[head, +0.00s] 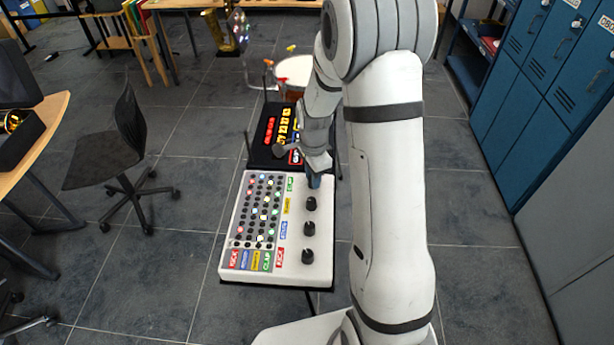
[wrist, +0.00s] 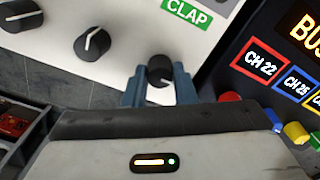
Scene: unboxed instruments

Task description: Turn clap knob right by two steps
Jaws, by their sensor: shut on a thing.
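The clap knob (wrist: 160,70) is a black round knob on the white panel, beside the green CLAP label (wrist: 187,13) in the wrist view. My gripper (wrist: 160,88) has its blue fingers on either side of this knob and is shut on it. A short pale pointer mark shows on the knob's lower part; some of it is hard to make out. In the head view my gripper (head: 314,182) reaches down to the far right end of the white panel (head: 326,270), and the clap knob is mostly hidden there.
Other black knobs (head: 311,203) stand in a row nearer the panel's front; one (wrist: 92,44) is close to my gripper. A dark device (wrist: 275,62) with coloured labels and buttons lies just beyond the panel. Blue lockers (head: 540,70) stand at right.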

